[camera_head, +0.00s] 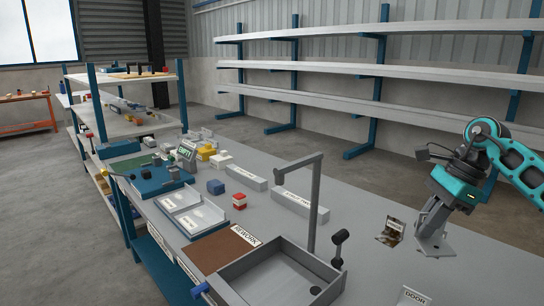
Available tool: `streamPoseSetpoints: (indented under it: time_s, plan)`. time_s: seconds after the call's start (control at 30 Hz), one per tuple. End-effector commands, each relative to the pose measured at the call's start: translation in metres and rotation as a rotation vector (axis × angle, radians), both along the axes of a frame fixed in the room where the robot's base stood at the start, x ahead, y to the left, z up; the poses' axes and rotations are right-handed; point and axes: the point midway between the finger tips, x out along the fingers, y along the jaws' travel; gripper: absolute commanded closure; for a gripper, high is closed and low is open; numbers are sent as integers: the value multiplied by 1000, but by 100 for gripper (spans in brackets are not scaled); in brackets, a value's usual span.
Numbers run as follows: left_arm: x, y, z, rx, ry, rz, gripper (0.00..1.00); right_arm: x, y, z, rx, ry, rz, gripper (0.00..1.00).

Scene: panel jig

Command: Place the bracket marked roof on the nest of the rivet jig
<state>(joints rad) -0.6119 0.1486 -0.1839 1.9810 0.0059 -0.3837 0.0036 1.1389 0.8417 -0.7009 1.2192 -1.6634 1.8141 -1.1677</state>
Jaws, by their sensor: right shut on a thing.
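My right gripper (432,228) comes in from the right on a teal and black arm. It is shut on a grey metal bracket (437,246) with a flat flange, held near the right part of the table. No mark is readable on the held bracket. A small bracket-like piece (391,234) with a pale label stands just left of it; its label is too small to read. A card marked DOOR (414,297) is at the bottom edge. A blue fixture (160,181) lies at the far left; I cannot tell whether it is the rivet jig. My left gripper is not in view.
A grey open tray (235,275) and a tall grey post with an arm (311,220) stand in front. A brown mat marked REWORK (205,256), white trays (207,221) and small blocks crowd the left. The table right of the post is mostly clear.

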Motion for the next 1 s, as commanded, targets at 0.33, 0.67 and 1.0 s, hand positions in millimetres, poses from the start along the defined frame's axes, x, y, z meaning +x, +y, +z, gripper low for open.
streamPoseSetpoints:
  time_s: [0.33,0.67,1.0]
  plan:
    - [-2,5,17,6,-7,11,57,-53,101,-28,0,2,959,100]
    - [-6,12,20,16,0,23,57,-105,149,-46,0,1,1616,100]
    - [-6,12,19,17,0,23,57,-111,153,-48,-2,-3,1701,100]
